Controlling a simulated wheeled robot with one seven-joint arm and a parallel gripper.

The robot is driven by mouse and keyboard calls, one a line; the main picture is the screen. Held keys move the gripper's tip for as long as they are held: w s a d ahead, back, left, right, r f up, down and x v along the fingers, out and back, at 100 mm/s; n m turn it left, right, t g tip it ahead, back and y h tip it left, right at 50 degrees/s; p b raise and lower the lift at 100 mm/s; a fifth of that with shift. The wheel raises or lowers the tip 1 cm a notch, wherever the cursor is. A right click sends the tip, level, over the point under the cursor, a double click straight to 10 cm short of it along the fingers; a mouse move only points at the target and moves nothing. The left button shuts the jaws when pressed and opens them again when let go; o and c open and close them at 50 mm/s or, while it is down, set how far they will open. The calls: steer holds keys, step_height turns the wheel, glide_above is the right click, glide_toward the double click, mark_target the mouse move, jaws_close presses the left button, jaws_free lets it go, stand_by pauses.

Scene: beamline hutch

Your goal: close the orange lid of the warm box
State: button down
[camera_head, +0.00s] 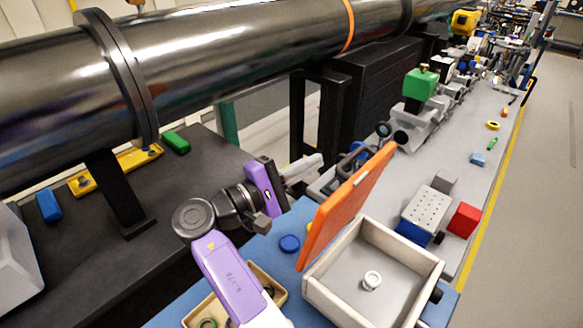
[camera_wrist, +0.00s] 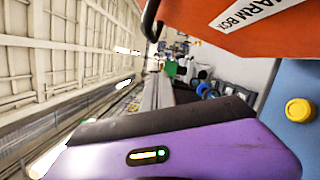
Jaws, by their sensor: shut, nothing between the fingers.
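In the wrist view the lid (camera_wrist: 270,32) fills the top right, with a white label partly reading "ARM BOX". My gripper (camera_head: 312,165) is shut and empty, to the left of the lid's upper part, on the side away from the box opening. The purple gripper body fills the bottom of the wrist view; the fingertips cannot be made out there.
A blue disc (camera_head: 289,243) and a yellow knob (camera_wrist: 299,110) are near the lid on the blue mat. A tan tray (camera_head: 268,281) lies beside my arm. A perforated block (camera_head: 425,212) and a red cube (camera_head: 464,219) stand beyond the box. A large metal pipe (camera_head: 230,60) runs behind.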

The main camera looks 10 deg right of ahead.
steer(key=d, duration=0.1)
steer(key=s+d+r+p, duration=0.1)
steer(key=s+d+p, duration=0.1)
steer(key=d, duration=0.1)
steer(key=shift+s+r, duration=0.15)
steer(key=shift+r, duration=0.2)
